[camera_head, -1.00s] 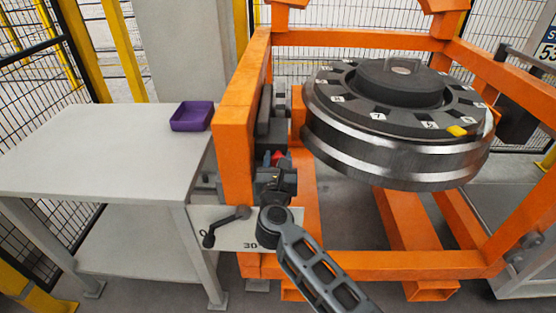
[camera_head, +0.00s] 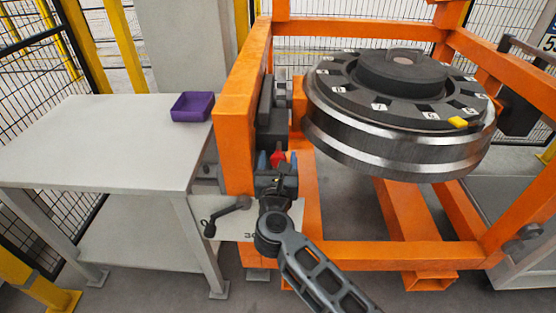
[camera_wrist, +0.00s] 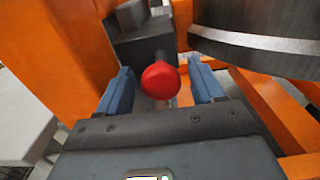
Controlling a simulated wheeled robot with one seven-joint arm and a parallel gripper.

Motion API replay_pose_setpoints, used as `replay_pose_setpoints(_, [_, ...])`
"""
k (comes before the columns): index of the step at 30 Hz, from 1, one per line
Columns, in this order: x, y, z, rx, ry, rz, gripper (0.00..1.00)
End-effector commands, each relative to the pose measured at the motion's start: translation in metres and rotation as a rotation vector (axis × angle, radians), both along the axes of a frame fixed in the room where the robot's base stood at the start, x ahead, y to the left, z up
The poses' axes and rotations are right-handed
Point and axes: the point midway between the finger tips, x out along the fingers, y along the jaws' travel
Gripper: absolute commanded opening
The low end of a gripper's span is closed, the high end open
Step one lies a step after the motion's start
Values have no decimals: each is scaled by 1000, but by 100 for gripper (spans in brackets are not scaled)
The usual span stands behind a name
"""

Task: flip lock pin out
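The lock pin shows as a red round knob (camera_wrist: 160,80) on a dark stem, joined to a dark block (camera_wrist: 145,48) on the orange frame. In the head view the knob (camera_head: 278,157) is small and partly hidden by my gripper. My gripper (camera_wrist: 161,82) is open. Its two blue fingers stand on either side of the knob, with visible gaps on both sides in the wrist view. In the head view, my gripper (camera_head: 277,163) is at the inner side of the frame's left post.
The orange gantry frame (camera_head: 235,130) stands close on the left of my gripper, and the large wheel (camera_head: 395,150) on the right. A black crank handle (camera_head: 228,210) is on a plate at lower left. A grey table (camera_head: 100,150) holds a purple tray (camera_head: 192,106).

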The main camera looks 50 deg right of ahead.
Motion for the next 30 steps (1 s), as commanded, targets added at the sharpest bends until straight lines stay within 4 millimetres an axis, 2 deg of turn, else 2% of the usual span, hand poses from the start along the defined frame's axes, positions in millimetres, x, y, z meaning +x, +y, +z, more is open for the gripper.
replay_pose_setpoints(8, [-3, 4, -1, 1, 1, 1, 67])
replay_pose_setpoints(21, [-42, 54, -2, 1, 1, 2, 67])
replay_pose_setpoints(30, [-48, 62, 0, 0, 0, 0, 67])
